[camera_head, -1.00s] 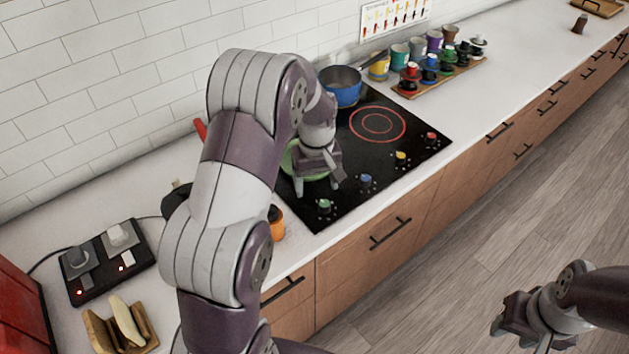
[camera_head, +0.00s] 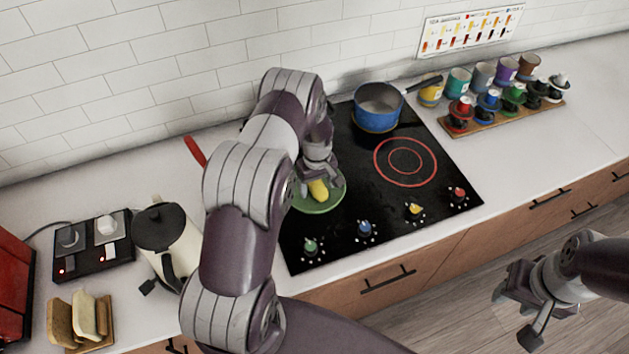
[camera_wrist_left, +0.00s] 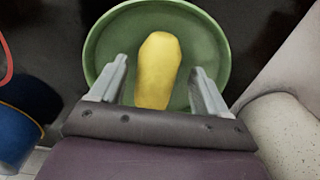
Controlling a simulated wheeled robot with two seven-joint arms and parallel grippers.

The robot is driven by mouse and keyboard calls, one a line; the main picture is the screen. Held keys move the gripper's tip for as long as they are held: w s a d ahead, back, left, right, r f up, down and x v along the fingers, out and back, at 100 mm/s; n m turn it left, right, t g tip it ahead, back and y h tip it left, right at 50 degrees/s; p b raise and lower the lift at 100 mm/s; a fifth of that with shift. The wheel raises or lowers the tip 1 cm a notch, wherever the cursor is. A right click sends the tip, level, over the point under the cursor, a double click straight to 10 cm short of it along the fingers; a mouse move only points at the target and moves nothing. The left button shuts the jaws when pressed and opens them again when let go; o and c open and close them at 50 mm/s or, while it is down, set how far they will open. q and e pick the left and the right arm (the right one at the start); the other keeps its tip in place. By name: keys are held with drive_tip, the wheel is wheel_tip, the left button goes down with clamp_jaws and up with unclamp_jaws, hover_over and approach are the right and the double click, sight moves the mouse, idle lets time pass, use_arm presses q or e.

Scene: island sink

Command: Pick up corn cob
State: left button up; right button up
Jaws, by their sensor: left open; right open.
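The yellow corn cob (camera_wrist_left: 158,68) lies on a round green plate (camera_wrist_left: 98,52) on the stove. In the head view the corn cob (camera_head: 318,190) shows just below my left gripper (camera_head: 318,178), with the green plate (camera_head: 325,205) under it. In the left wrist view my left gripper (camera_wrist_left: 157,85) is open, with one finger on each side of the corn cob and a gap on both sides. My right gripper (camera_head: 522,310) is open and empty at the lower right, over the floor, away from the corn cob.
A blue pot (camera_head: 377,112) stands on the stove (camera_head: 370,215) behind the plate. A kettle (camera_head: 165,235), a toast rack (camera_head: 82,320) and a switch box (camera_head: 92,245) are at the left. Cups (camera_head: 458,82) line the back right. The front right burner (camera_head: 405,162) is clear.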

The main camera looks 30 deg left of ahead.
use_arm(q)
drive_tip(key=shift+w+d+f, duration=0.1)
drive_tip(key=shift+w, duration=0.05)
drive_tip(key=shift+w+d, duration=0.1)
drive_tip(key=c, duration=1)
drive_tip(key=shift+c, duration=1.3)
